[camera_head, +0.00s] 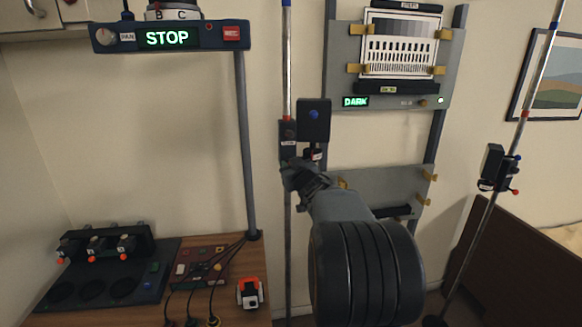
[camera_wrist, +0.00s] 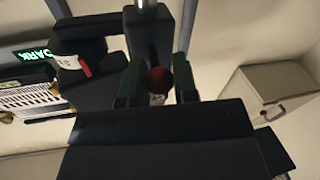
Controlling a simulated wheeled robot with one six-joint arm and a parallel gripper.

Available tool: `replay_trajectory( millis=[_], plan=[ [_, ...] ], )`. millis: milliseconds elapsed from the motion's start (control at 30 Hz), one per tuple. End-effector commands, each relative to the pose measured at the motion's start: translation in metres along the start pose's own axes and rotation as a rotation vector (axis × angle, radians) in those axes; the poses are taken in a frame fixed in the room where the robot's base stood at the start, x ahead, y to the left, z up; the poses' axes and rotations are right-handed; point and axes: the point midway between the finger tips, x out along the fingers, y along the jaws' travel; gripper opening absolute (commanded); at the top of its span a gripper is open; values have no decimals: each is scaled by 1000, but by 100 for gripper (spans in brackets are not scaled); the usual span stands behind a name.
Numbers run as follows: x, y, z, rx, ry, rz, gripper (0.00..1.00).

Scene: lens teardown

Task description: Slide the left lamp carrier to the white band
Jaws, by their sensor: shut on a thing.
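The left lamp carrier (camera_head: 287,133) is a dark block around the left upright pole (camera_head: 287,70). A black lamp head with a blue knob (camera_head: 314,115) stands at its right side. My gripper (camera_head: 298,170) is at the carrier's lower end, partly hidden by my own wrist. In the wrist view my gripper (camera_wrist: 159,88) has its two fingers on either side of a dark red knob (camera_wrist: 159,78), below the carrier's dark body (camera_wrist: 149,38). A red band (camera_head: 288,117) is just above the carrier, and a blue band (camera_head: 286,3) is near the picture's top. I cannot make out a white band.
A second pole with a lamp carrier (camera_head: 494,168) leans in the picture at the right. A wall panel (camera_head: 342,55) with a "DARK" display is behind my arm. A desk (camera_head: 245,265) with controls and cables is at lower left, under a "STOP" sign (camera_head: 170,37).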

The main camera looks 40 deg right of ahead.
Motion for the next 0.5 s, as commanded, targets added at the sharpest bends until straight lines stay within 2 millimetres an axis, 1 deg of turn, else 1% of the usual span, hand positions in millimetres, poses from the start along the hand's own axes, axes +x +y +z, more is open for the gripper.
replay_trajectory(
  millis=[33,167,267,367,500],
  plan=[
    [0,-1,9,1,-2,0,0],
    [0,-5,27,1,-3,0,0],
    [0,-9,47,0,-3,-1,0],
    [0,-14,71,1,-3,-1,0],
    [0,-21,110,2,-4,0,0]
  ],
)
